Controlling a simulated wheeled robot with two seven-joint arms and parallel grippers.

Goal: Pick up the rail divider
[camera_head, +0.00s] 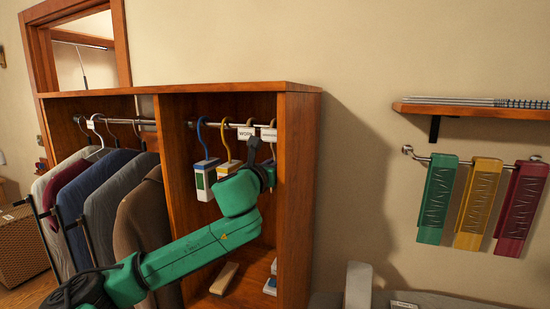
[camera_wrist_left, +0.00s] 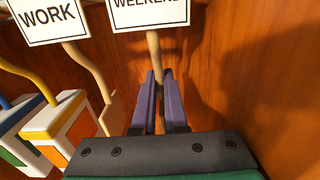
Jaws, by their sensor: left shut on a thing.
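Two rail dividers with white tags hang on the right compartment's rail (camera_head: 200,124). One reads WORK (camera_head: 245,132) and also shows in the left wrist view (camera_wrist_left: 47,17). The other, at the right, is the WEEKEND divider (camera_head: 268,135), partly cut off in the left wrist view (camera_wrist_left: 150,12). Its tan stem (camera_wrist_left: 154,52) runs down between my left gripper's fingers. My left gripper (camera_wrist_left: 160,100) is shut on this stem, below the tag. My right gripper is not in view.
Hangers with coloured blocks (camera_head: 205,180) hang left of the dividers, close to my gripper. The wooden cabinet's right side wall (camera_head: 299,200) is near on the right. Jackets (camera_head: 110,205) fill the left compartment. Coloured panels (camera_head: 478,205) hang on a wall rail farther right.

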